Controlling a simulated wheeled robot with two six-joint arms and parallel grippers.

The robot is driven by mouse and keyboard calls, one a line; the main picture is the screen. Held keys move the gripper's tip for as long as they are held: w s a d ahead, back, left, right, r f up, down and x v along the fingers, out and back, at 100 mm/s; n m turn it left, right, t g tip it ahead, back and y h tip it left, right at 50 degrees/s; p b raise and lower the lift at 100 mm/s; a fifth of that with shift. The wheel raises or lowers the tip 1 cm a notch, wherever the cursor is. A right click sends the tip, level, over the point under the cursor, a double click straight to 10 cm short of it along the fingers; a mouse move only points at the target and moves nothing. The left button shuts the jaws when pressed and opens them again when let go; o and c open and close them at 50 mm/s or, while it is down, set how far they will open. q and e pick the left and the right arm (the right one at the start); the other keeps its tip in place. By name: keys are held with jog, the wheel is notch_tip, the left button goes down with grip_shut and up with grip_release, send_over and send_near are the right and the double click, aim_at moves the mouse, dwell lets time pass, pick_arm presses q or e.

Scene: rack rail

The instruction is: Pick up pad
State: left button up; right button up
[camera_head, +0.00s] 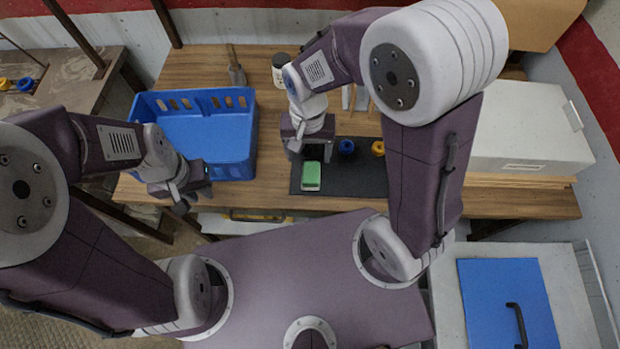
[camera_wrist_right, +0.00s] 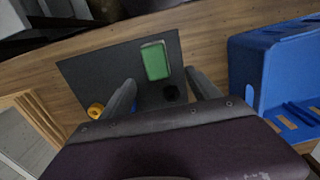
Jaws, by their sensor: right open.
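The green pad (camera_head: 311,176) lies on a dark mat (camera_head: 347,181) on the wooden table, near the mat's left end in the head view. In the right wrist view the pad (camera_wrist_right: 155,61) lies just beyond my fingertips, roughly in line with the gap between them. My right gripper (camera_head: 309,143) is open and above the mat, with nothing held; its two fingers also show in the right wrist view (camera_wrist_right: 160,79). My left gripper (camera_head: 183,198) hangs by the table's front edge near the blue crate, apart from the pad; its finger gap is unclear.
A blue crate (camera_head: 190,178) stands left of the mat. A blue round item (camera_head: 346,147) and a yellow one (camera_head: 378,148) sit on the mat. A black round item (camera_wrist_right: 171,93) lies near the pad. A white box (camera_head: 525,125) stands at the right.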

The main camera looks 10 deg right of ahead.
aim_at(311, 171)
jog(key=f, duration=0.3)
jog(key=shift+s+d, duration=0.3)
jog(key=shift+s, duration=0.1)
jog(key=shift+w+a+f, duration=0.1)
jog(key=shift+w+f, duration=0.1)
jog(key=shift+f, duration=0.1)
jog(key=f, duration=0.4)
jog(key=shift+s+f+b, duration=0.1)
jog(key=shift+s+b, duration=0.2)
jog(key=shift+s, duration=0.1)
jog(key=shift+w+f, duration=0.1)
jog(key=shift+f, duration=0.35)
grip_shut()
jog(key=shift+w+r, duration=0.1)
jog(key=shift+r, duration=0.4)
jog(key=r, duration=0.3)
jog(key=shift+s+d+r, duration=0.35)
jog(key=shift+r, duration=0.05)
jog(key=s+d+r+b, duration=0.1)
jog(key=s+d+r, duration=0.5)
jog(key=s+d, duration=0.1)
jog(key=shift+s+d+r, duration=0.15)
jog(key=shift+s+d, duration=0.05)
jog(key=shift+s, duration=0.3)
